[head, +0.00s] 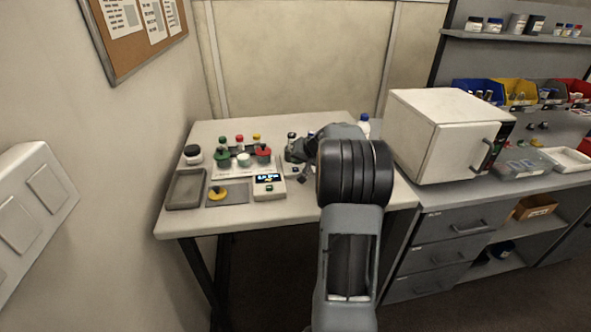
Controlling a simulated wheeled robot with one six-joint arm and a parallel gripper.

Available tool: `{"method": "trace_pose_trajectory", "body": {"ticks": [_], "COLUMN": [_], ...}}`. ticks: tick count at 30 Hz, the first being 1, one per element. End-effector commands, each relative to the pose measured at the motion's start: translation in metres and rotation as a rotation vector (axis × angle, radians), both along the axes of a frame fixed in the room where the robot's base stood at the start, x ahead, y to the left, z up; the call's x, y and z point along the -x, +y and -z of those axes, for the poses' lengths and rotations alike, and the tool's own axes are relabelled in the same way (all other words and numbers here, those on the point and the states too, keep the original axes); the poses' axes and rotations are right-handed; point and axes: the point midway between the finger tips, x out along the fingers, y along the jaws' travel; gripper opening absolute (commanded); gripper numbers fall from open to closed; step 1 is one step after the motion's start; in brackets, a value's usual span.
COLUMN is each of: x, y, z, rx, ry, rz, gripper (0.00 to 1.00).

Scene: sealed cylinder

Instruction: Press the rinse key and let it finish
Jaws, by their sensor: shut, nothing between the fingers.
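A small pale unit (267,193) with a lit dark display (267,178) stands near the front of the light table. A small green key (269,187) sits below the display; its label is too small to read. My gripper (291,156) is dark, shut and empty, behind and to the right of the unit and apart from the green key. My own arm crosses the right part of the table and hides what lies behind it. The display's writing is too small to read.
A black-lidded jar (193,154) stands at the back left. A white oven-like box (440,135) stands right of my arm.

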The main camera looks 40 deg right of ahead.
Motion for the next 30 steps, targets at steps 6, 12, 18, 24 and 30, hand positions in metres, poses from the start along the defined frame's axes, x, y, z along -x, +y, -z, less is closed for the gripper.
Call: {"method": "trace_pose_trajectory", "body": {"ticks": [6, 12, 18, 24, 30], "x": [0.0, 0.0, -0.0001, -0.0001, 0.0], "y": [0.0, -0.0001, -0.0001, -0.0002, -0.0003], "z": [0.0, 0.0011, 0.0058, 0.009, 0.0081], "rx": [0.0, 0.0, 0.0, 0.0, 0.0], "ry": [0.0, 0.0, -0.001, -0.001, -0.001], "rz": [0.0, 0.0, 0.001, 0.001, 0.001], "gripper": [0.0, 0.0, 0.0, 0.0, 0.0]}}
